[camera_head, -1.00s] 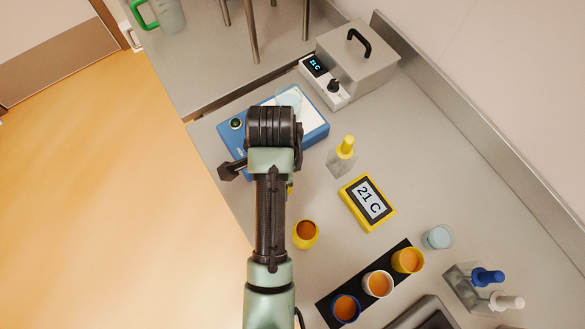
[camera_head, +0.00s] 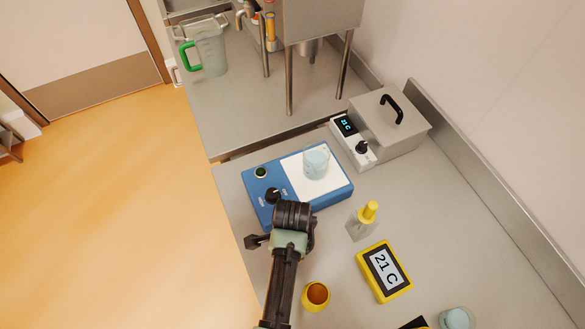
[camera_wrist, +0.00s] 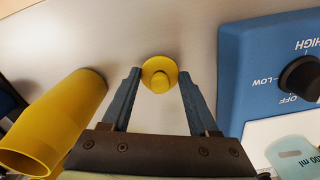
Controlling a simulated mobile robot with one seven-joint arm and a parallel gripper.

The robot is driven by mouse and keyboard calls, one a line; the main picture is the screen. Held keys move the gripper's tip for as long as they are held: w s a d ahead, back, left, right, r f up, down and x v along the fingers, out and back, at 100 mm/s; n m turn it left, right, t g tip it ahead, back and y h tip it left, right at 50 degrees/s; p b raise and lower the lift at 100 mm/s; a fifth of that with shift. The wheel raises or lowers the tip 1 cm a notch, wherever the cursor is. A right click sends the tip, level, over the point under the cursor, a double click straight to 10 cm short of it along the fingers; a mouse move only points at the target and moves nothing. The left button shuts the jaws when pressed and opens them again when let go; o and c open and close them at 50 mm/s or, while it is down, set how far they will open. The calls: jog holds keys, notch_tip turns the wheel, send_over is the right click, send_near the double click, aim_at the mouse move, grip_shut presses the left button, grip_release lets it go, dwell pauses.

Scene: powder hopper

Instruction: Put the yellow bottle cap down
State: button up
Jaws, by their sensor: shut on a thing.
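The yellow bottle cap (camera_wrist: 160,66) is between the two fingertips of my gripper (camera_wrist: 159,76) in the wrist view, and the fingers are shut on it. The grey counter shows behind it; I cannot tell whether the cap touches the surface. In the head view my wrist (camera_head: 292,216) hides the fingers and the cap. An open yellow bottle (camera_head: 315,296) with orange contents stands upright just right of my arm. It also shows left of my fingers in the wrist view (camera_wrist: 58,122).
A blue hotplate (camera_head: 262,190) bearing a glass beaker (camera_head: 315,160) is beyond my wrist. A yellow-topped bottle (camera_head: 365,220) and a yellow thermometer display (camera_head: 384,272) stand to the right. The counter's left edge is close to my arm. A metal bath (camera_head: 390,125) stands farther back.

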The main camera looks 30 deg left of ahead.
jog(key=shift+f, duration=0.2)
jog(key=o, duration=1.3)
jog(key=shift+r, duration=0.1)
